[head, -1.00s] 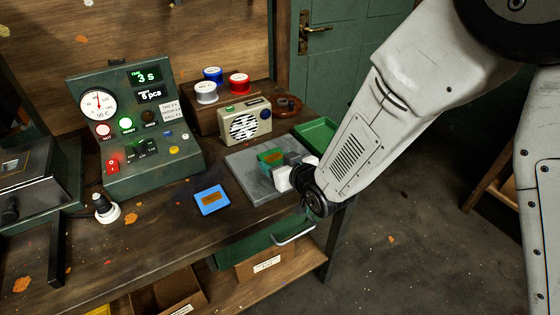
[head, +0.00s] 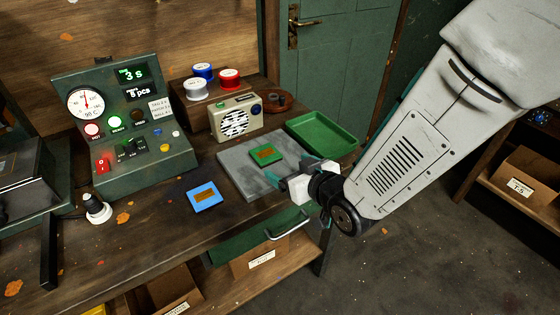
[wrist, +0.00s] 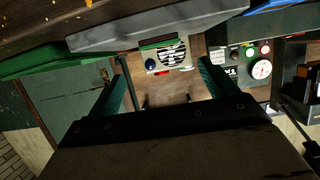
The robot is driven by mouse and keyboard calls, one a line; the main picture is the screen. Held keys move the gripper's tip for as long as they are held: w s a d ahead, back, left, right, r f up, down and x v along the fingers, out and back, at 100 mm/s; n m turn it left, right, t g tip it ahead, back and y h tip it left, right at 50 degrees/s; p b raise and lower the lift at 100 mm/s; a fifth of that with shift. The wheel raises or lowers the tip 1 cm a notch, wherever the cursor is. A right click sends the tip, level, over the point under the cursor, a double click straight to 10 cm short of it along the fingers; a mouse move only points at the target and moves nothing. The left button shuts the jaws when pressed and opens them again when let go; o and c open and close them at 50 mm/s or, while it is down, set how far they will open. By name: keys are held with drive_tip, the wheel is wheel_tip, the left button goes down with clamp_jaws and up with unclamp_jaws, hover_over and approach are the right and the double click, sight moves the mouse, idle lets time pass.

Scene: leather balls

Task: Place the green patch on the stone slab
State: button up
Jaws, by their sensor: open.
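The green patch (head: 261,158) with its brown centre lies flat on the grey stone slab (head: 236,172) on the workbench. In the wrist view, the slab (wrist: 150,29) shows upside down, with a thin green edge of the patch (wrist: 160,43) beyond it. My gripper (head: 291,170) is at the slab's right front edge, apart from the patch. Its teal fingers are spread wide with nothing held between them, as the wrist view of the gripper (wrist: 162,80) also shows.
A blue patch (head: 205,195) lies on the bench left of the slab. A green tray (head: 342,148) sits to the right. A radio (head: 236,120) stands behind, and a control panel (head: 125,130) at left. A green drawer (head: 240,247) with a metal handle juts out below.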

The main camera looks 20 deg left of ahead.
drive_tip(key=d+r+m+g+h, duration=0.1)
drive_tip(key=d+r+m+h, duration=0.25)
drive_tip(key=d, duration=0.85)
drive_tip(key=d+r+m+g+h, duration=0.15)
drive_tip(key=d+r+h, duration=0.3)
drive_tip(key=d, duration=0.75)
drive_tip(key=s+d+r+m+g+h, duration=0.1)
drive_tip(key=s+d+r+m+g, duration=0.1)
drive_tip(key=s+d+r, duration=0.2)
drive_tip(key=s+d+r+m+g+h, duration=0.1)
drive_tip(key=s+d+r+m+g, duration=0.1)
drive_tip(key=s+d, duration=0.8)
drive_tip(key=s+r+g, duration=0.1)
drive_tip(key=s+r, duration=0.1)
drive_tip(key=s, duration=0.4)
drive_tip(key=shift+d+m+h, duration=0.15)
drive_tip(key=shift+m+h, duration=0.15)
drive_tip(key=shift+m, duration=0.1)
